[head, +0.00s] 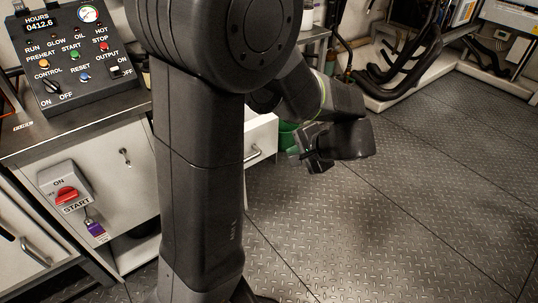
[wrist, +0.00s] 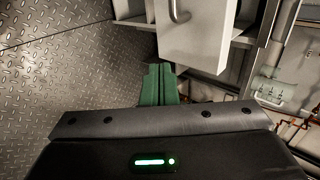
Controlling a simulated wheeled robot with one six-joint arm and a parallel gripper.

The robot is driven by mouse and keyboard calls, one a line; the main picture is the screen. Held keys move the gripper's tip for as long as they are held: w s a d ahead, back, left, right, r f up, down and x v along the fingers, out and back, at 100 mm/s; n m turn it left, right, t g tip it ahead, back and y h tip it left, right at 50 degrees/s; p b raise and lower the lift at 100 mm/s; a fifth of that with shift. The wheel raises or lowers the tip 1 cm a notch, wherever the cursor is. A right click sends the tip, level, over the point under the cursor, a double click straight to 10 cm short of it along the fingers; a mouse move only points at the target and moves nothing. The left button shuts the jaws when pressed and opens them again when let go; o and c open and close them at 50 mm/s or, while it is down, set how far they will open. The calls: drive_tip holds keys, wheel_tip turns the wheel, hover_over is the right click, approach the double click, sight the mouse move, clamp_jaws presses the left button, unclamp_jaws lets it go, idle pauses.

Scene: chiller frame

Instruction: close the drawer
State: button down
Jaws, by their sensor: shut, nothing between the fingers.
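The white drawer (head: 262,136) stands pulled out from the bench, just right of my arm column in the head view, which hides part of it. Its metal handle (head: 254,153) is on the front. In the wrist view the drawer (wrist: 200,45) shows at the top, with its curved handle (wrist: 174,12) near the upper edge. My gripper (head: 303,161) is shut and empty, to the right of the drawer in the head view and apart from the handle.
A control panel (head: 75,55) sits on the bench at left, above a red rotary switch (head: 67,195). Black hoses (head: 400,75) lie at the back. The chequered floor (head: 420,210) at right is clear.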

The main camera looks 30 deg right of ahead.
drive_tip(key=b, duration=0.1)
approach(263, 149)
wheel_tip(263, 149, down, 4)
drive_tip(key=w, duration=0.3)
drive_tip(key=shift+w+a, duration=0.1)
drive_tip(key=shift+w, duration=0.55)
drive_tip(key=w, duration=0.9)
drive_tip(key=w+a+p, duration=0.1)
drive_tip(key=w, duration=0.7)
drive_tip(key=w+a+p, duration=0.1)
drive_tip(key=w, duration=0.8)
drive_tip(key=shift+w, duration=0.35)
drive_tip(key=shift+w+r, duration=0.1)
drive_tip(key=shift+r, duration=0.05)
drive_tip(key=shift+w+r, duration=0.1)
